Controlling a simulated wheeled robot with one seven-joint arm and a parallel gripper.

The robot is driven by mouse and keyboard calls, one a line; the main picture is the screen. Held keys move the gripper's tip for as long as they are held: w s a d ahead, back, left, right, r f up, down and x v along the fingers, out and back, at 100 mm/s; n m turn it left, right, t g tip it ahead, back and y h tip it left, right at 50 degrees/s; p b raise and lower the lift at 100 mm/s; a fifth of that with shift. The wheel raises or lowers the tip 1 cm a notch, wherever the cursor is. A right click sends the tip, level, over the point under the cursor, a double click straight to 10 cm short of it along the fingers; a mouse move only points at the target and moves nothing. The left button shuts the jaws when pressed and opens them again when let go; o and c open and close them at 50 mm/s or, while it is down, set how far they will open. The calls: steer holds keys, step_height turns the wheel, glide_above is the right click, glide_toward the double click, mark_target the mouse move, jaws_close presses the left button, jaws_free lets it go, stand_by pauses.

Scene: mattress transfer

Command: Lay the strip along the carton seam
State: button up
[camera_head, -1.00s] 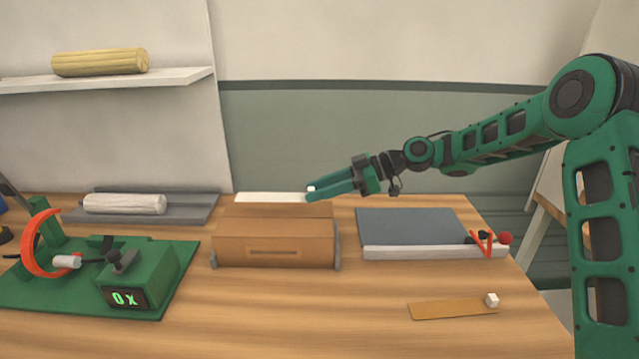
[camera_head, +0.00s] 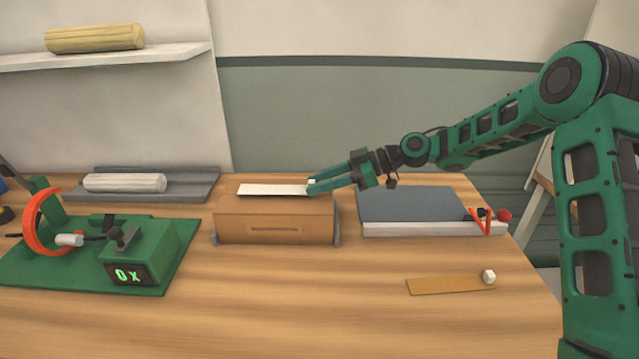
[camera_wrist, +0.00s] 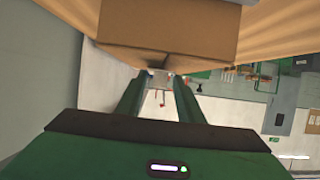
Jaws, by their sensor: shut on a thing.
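The white strip (camera_head: 272,190) lies flat over the top of the brown carton (camera_head: 276,230), running left to right. My gripper (camera_head: 311,184) is shut on the strip's right end, near the carton's back right corner. In the wrist view my gripper's two fingers (camera_wrist: 159,78) come together at a small pale piece, just below the carton (camera_wrist: 170,26). I cannot tell whether the strip touches the carton top along its whole length. The seam itself is not clearly visible.
A grey-blue slab (camera_head: 408,203) with red-handled snips (camera_head: 482,220) lies right of the carton. A green device (camera_head: 138,258) stands at left, before a grey tray (camera_head: 193,184) with a white roll. A tan strip (camera_head: 450,286) with a white cube lies front right.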

steer(key=shift+f, duration=0.65)
steer(key=o, duration=1.1)
steer(key=s+v, duration=0.1)
steer(key=v, duration=0.9)
steer(key=s+d+m+t+h, duration=0.1)
steer(key=s+d+m+h, duration=0.55)
steer(key=d, duration=0.65)
steer(key=s+d+m+t+h, duration=0.2)
steer(key=s+d+m+h, duration=0.2)
steer(key=s+d+m, duration=0.65)
steer(key=s+d+m+g+h, duration=0.1)
steer(key=s+d+m, duration=0.3)
steer(key=s, duration=0.7)
steer(key=s+d+f+m+g+h, duration=0.1)
steer(key=s+d+m, duration=0.3)
steer(key=s+d, duration=0.5)
steer(key=s+h, duration=0.1)
steer(key=s, duration=0.2)
steer(key=shift+s+d, duration=0.25)
